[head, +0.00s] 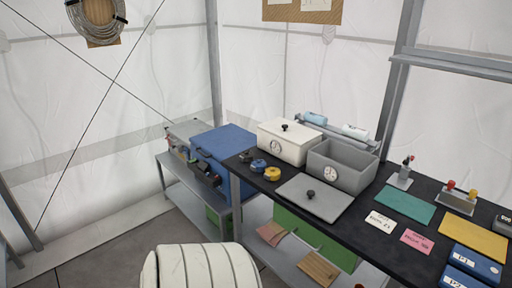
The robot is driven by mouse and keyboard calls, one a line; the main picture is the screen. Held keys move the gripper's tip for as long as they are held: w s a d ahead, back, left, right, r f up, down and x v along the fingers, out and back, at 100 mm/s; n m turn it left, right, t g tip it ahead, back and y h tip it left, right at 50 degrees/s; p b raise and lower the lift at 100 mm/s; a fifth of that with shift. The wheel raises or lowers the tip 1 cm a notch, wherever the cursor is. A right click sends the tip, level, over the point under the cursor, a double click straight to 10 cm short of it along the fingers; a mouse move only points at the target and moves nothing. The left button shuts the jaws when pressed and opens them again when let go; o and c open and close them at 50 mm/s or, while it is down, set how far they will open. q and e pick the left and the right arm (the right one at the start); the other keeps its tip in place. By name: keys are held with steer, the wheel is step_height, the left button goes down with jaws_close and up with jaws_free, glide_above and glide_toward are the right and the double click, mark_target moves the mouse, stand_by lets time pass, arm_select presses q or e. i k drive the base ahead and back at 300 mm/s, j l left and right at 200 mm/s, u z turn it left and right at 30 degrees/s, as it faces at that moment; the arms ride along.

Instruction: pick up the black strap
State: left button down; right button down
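I cannot make out a black strap for sure. A small black coil or roll (247,156) lies at the left end of the dark worktop (355,232). It is too small to tell whether it is a strap. A blue roll (259,165) and a yellow roll (272,174) lie beside it in a row. Neither of my grippers is in view.
A white lidded box (285,142), an open grey box (341,170) and a flat grey lid (314,197) stand near the rolls. A blue case (224,146) sits on a lower bench (178,176) at left. Floor (110,250) is clear at lower left.

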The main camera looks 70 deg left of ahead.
mark_target(245, 156)
steer(key=u, duration=2.35)
steer(key=i+j, duration=0.15)
steer(key=i, duration=0.35)
steer(key=i+j+u, duration=0.1)
steer(key=i, duration=0.4)
